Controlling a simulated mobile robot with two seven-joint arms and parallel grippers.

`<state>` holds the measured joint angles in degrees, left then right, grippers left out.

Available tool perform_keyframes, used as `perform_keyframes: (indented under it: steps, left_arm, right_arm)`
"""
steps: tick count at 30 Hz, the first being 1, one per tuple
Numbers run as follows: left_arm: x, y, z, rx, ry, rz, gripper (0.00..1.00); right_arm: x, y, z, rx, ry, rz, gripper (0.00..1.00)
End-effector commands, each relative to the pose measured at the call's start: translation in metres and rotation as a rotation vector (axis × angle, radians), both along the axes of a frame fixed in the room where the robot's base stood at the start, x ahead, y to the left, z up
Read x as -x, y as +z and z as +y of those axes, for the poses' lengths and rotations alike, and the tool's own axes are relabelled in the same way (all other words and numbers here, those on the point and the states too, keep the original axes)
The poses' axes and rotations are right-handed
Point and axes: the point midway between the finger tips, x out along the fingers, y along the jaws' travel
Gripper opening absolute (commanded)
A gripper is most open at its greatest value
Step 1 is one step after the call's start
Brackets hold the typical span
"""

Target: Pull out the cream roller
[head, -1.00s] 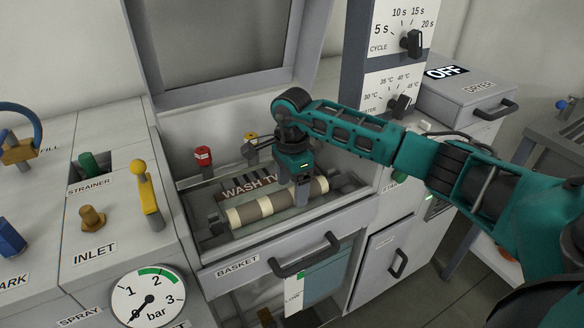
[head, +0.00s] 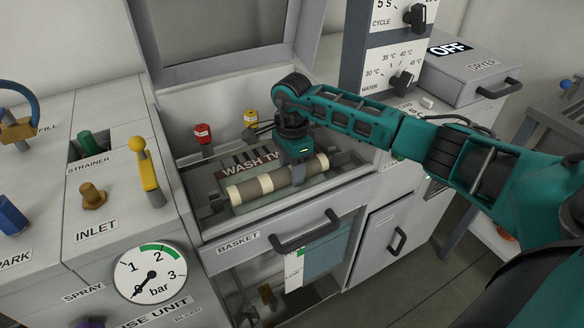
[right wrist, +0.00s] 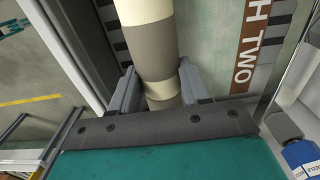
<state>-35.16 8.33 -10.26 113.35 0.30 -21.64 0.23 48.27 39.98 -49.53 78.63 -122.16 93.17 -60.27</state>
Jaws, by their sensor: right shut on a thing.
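The cream roller (head: 250,188), banded in cream and grey-brown, lies across the wash tank above the basket drawer. My right gripper (head: 298,178) comes down on it from above, right of its middle. In the right wrist view the roller (right wrist: 155,55) runs between the two fingers of the gripper (right wrist: 159,92), which are shut on it. The roller's right end shows just past the gripper in the head view. Whether it is clear of its end mounts I cannot tell. My left gripper is not in view.
The basket drawer handle (head: 305,232) juts out below the tank. Red (head: 203,133) and yellow (head: 250,118) knobs stand behind the tank. A yellow lever (head: 147,172) and the pressure gauge (head: 150,273) are at the left. The raised lid (head: 220,35) is behind.

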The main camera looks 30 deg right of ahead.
Motion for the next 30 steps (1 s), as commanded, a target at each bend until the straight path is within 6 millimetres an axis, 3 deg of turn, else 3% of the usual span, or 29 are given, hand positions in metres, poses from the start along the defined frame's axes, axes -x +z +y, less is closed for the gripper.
perform_keyframes:
  steps: [6,30]
  left_arm:
    - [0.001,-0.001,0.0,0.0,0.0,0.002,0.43]
    - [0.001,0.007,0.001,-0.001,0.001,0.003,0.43]
  right_arm:
    - [0.0,0.0,0.0,0.0,0.0,0.0,0.11]
    - [0.0,0.013,0.0,0.0,0.0,-0.001,0.11]
